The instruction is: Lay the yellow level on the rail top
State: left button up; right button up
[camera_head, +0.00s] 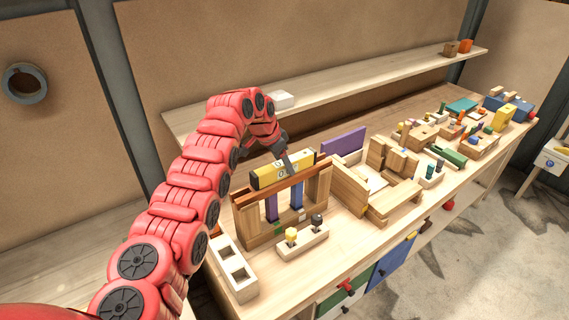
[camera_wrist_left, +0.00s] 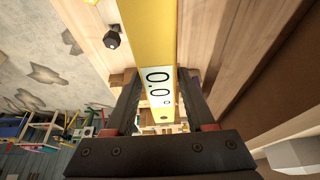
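The yellow level (camera_head: 268,175) is a long bar with a pale display panel. It lies along the reddish-brown rail (camera_head: 306,173) of the wooden frame; in the head view I cannot tell whether its underside touches the rail top. My left gripper (camera_head: 287,163) reaches down over its middle. In the left wrist view, the fingers (camera_wrist_left: 158,100) stand close on both sides of the level (camera_wrist_left: 150,35), whose panel reads 0.0°, and appear shut on it. The level's underside is hidden in that view. My right gripper is not in view.
Below the rail are wooden posts and two purple-blue uprights (camera_head: 297,195). A block with yellow and dark knobs (camera_head: 303,241) stands in front, a pale block with square holes (camera_head: 235,270) at left. Wooden blocks (camera_head: 393,203) crowd the right. A shelf (camera_head: 340,95) runs behind.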

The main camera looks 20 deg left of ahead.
pick_arm(q)
jog(key=shift+o, duration=1)
jog(key=shift+r, duration=0.1)
jog(key=shift+r, duration=0.15)
jog(key=shift+a+r, duration=0.1)
jog(key=shift+r, duration=0.1)
jog(key=b+v, duration=0.3)
jog(key=v, duration=0.7)
jog(key=shift+r+b, duration=0.15)
jog(key=shift+b, duration=0.15)
jog(key=shift+s+a+r, duration=0.1)
jog(key=shift+s+r, duration=0.2)
jog(key=shift+r, duration=0.25)
jog(key=shift+r, duration=0.1)
